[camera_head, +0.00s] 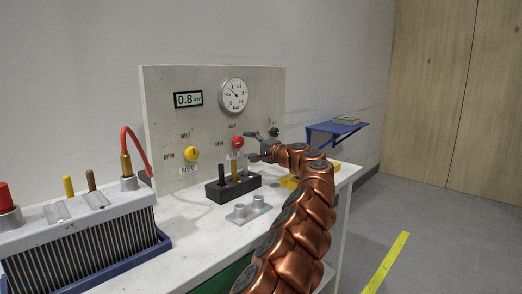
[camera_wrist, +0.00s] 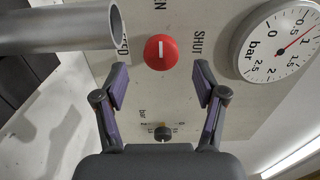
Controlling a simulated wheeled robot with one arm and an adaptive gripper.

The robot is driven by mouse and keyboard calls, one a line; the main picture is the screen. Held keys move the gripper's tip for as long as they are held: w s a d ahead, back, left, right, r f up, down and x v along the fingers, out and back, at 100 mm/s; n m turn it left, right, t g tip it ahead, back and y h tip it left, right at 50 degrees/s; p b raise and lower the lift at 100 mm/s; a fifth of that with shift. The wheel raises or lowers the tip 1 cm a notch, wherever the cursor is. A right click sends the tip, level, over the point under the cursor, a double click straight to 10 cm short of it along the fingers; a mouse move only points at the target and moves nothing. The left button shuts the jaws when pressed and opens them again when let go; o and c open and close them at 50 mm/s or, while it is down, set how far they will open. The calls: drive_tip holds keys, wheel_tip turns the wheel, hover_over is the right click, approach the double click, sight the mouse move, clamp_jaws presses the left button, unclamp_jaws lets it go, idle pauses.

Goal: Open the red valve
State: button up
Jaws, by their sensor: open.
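The red valve (camera_head: 238,142) is a round red knob on the upright grey panel (camera_head: 210,120), right of the yellow valve. In the wrist view the red valve (camera_wrist: 160,55) shows a short white line on its face, with the words OPEN and SHUT printed near it. My gripper (camera_wrist: 161,84) is open and empty. Its two purple-padded fingers lie either side of the valve's line in the wrist view, apart from it. In the head view my gripper (camera_head: 262,145) is just right of the valve, close to the panel.
A yellow valve (camera_head: 191,153), a 0.8 display (camera_head: 188,99) and a round bar gauge (camera_head: 233,95) are on the panel. A black knob (camera_wrist: 163,132) shows between the fingers. A black block (camera_head: 222,187) with upright pegs stands below. A grey tube (camera_wrist: 60,27) juts close by at left.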

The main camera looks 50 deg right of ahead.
drive_tip(key=shift+s, duration=2.7)
drive_tip(key=shift+a, duration=0.15)
